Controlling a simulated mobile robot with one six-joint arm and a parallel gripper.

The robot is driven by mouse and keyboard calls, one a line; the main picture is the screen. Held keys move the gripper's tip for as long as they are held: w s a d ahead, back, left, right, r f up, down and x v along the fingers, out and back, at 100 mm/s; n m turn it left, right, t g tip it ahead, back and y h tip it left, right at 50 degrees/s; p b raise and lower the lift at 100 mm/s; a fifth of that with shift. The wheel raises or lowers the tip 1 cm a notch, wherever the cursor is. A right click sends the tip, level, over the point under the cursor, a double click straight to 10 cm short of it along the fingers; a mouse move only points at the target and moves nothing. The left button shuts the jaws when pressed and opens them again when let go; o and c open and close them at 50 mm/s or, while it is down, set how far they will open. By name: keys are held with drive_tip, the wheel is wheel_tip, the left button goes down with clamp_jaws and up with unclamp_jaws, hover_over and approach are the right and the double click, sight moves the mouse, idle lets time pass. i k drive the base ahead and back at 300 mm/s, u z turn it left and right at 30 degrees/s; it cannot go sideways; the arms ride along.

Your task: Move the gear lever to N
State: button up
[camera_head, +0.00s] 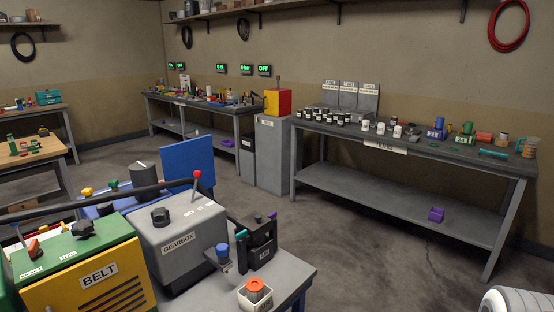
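The grey gearbox (184,234) stands on the bench in the lower left, with a "GEARBOX" label on its front. A thin lever with a red ball knob (197,174) rises from its top, near the back right edge. The lever stands almost upright, with a slight tilt to the right. Small white labels lie near its base, but their letters are too small to read, so I cannot tell which gear it is in. A black knob (160,216) also sits on the gearbox top. My gripper is not in view.
A yellow and green "BELT" box (92,279) stands left of the gearbox. A blue panel (188,163) rises behind it. Open floor (385,255) lies beyond the bench.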

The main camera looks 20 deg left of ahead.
sight(196, 174)
drive_tip(key=u, duration=0.55)
drive_tip(key=i, duration=1.15)
drive_tip(key=u, duration=1.1)
drive_tip(key=i, duration=0.35)
drive_tip(key=u, duration=0.15)
drive_tip(key=k, duration=0.75)
drive_tip(key=u, duration=0.2)
drive_tip(key=i, duration=0.75)
drive_tip(key=z, duration=0.05)
